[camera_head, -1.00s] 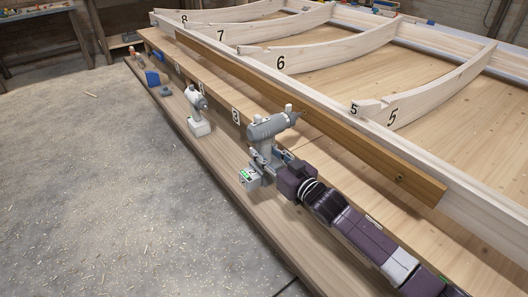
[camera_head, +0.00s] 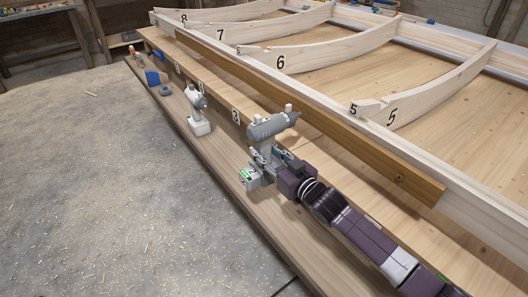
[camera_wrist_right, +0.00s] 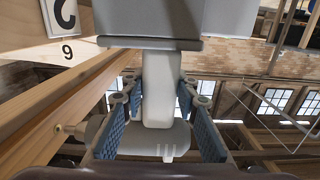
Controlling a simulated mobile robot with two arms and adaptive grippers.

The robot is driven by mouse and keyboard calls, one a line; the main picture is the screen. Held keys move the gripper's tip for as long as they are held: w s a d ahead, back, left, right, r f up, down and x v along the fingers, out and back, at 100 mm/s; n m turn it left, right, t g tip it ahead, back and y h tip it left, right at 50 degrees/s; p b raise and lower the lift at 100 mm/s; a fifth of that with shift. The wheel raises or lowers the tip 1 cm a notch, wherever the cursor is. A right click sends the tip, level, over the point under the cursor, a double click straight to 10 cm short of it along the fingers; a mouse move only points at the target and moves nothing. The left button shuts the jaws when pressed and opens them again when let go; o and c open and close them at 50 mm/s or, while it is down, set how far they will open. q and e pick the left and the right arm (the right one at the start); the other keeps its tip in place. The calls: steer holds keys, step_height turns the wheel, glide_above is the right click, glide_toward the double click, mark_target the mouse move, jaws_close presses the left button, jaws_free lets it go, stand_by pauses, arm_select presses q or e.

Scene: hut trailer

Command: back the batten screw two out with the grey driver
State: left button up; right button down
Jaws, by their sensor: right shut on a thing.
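The grey driver (camera_head: 266,130) is upright in my right gripper (camera_head: 273,160), its nose pointing right to the brown batten (camera_head: 345,142). In the right wrist view the driver's pale handle (camera_wrist_right: 162,92) stands between the blue finger pads of my right gripper (camera_wrist_right: 160,105), which is shut on it. The driver's bit end meets or nearly meets a small screw head (camera_wrist_right: 60,128) on the batten at the left; I cannot tell if they touch. Another batten screw (camera_head: 399,177) shows near the batten's right end. My left gripper is not in view.
A second, pale driver (camera_head: 198,112) stands farther along the bench ledge (camera_head: 225,175). Blue items (camera_head: 153,78) and an orange-handled tool (camera_head: 134,53) lie at its far end. Numbered curved ribs (camera_head: 335,50) rise behind the batten. The floor at left is clear apart from shavings.

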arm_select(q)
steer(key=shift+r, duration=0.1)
arm_select(e)
steer(key=shift+w+d+r, duration=0.15)
steer(key=shift+w+r, duration=0.05)
steer(key=shift+r, duration=0.1)
steer(key=shift+w+d, duration=0.15)
steer(key=shift+d, duration=0.05)
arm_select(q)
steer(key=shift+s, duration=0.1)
